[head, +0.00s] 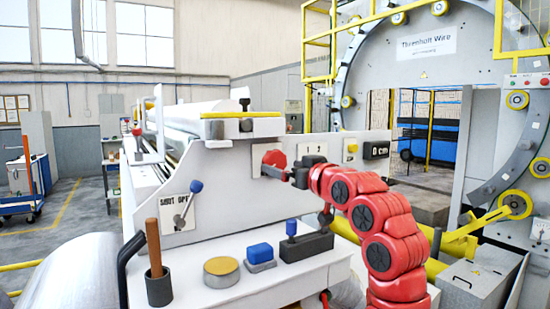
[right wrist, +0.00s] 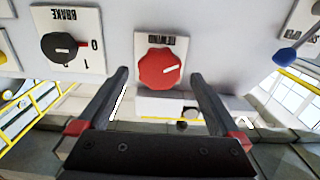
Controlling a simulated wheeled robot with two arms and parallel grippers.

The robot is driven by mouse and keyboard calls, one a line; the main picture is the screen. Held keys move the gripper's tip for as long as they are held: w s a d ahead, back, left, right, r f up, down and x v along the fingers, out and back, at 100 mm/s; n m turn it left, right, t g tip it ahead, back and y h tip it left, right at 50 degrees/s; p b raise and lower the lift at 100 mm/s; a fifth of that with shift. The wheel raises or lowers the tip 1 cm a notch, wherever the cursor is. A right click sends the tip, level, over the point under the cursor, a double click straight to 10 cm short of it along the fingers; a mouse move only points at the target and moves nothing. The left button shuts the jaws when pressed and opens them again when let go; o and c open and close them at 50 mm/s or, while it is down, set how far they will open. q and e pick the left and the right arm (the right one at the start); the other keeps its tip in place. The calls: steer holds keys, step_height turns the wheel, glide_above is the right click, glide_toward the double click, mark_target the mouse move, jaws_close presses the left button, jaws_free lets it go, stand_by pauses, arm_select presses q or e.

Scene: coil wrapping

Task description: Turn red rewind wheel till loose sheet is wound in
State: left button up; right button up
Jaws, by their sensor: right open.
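The red rewind wheel (head: 274,160) is a scalloped knob on a white plate on the grey machine panel. It shows whole in the right wrist view (right wrist: 158,69), with a pale pointer line. My right gripper (head: 277,173) is in front of it and partly covers its lower part. In the right wrist view its two dark fingers (right wrist: 158,85) are apart, one on each side below the wheel, with nothing between them. I cannot tell whether they touch it. My left gripper is not in view. I cannot clearly pick out a loose sheet.
A black brake switch (right wrist: 65,47) sits beside the wheel. A display (head: 376,149) reads "0 cm". A blue-knobbed shut-off lever (head: 186,205) is at the panel's left. The shelf in front holds a wooden-handled tool (head: 154,250), a yellow-topped tin (head: 221,269) and blue-topped blocks (head: 260,255).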

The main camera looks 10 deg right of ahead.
mark_target(277, 164)
steer(key=p+x, duration=0.1)
steer(key=x, duration=0.3)
steer(key=shift+w+a+r, duration=0.1)
steer(key=shift+w+r, duration=0.05)
steer(key=shift+w+a+p, duration=0.1)
steer(key=shift+w+p, duration=0.2)
steer(key=shift+w, duration=0.05)
steer(key=c, duration=1.3)
steer(key=shift+o, duration=0.2)
